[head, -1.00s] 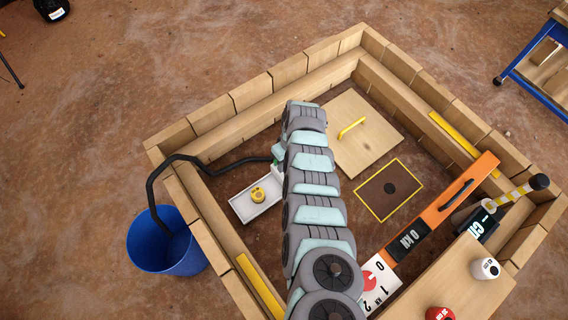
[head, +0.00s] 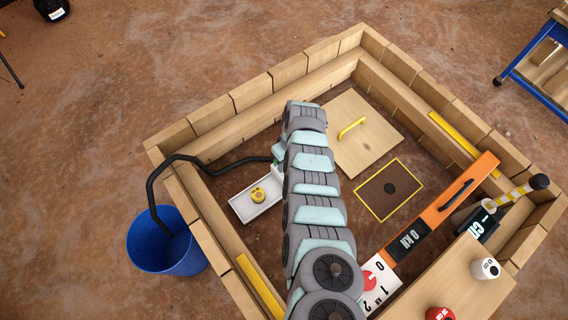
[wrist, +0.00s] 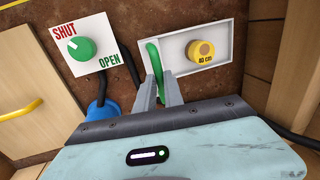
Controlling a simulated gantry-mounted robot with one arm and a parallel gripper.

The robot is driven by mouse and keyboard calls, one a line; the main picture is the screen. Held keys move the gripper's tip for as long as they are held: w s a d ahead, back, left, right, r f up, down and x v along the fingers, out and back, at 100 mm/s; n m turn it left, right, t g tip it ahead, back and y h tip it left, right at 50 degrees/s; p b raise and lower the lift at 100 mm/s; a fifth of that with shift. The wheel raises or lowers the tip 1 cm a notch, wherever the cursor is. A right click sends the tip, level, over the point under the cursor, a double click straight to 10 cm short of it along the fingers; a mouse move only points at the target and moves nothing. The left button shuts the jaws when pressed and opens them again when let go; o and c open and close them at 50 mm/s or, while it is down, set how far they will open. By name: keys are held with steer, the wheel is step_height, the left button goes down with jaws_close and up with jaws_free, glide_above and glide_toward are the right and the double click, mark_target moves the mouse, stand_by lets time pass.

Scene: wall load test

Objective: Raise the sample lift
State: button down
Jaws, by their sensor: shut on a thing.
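A white tray (head: 245,208), which looks like the sample lift, lies low inside the timber-walled pit. A green upright handle (wrist: 155,58) stands at the tray's left end in the wrist view. My gripper (wrist: 159,88) is shut on the green handle, its two grey fingers on either side of it. In the head view my arm covers most of the gripper, and only a bit of green shows beside it.
A green knob (wrist: 82,48) on a SHUT/OPEN plate points toward SHUT. A black hose (head: 205,160) runs over the wall into a blue bucket (head: 165,245). A wooden hatch (head: 350,125) with a yellow handle and an orange beam (head: 440,215) lie right of my arm.

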steer(key=shift+r, duration=0.1)
step_height(320, 180, up, 20)
steer(key=p, duration=1.9)
steer(key=shift+r, duration=0.15)
steer(key=c, duration=1.5)
jaws_free()
steer(key=shift+o, duration=0.2)
step_height(320, 180, up, 10)
steer(key=w+d, duration=0.1)
steer(key=shift+w+d+r, duration=0.15)
steer(key=shift+d+r, duration=0.1)
steer(key=shift+d, duration=0.1)
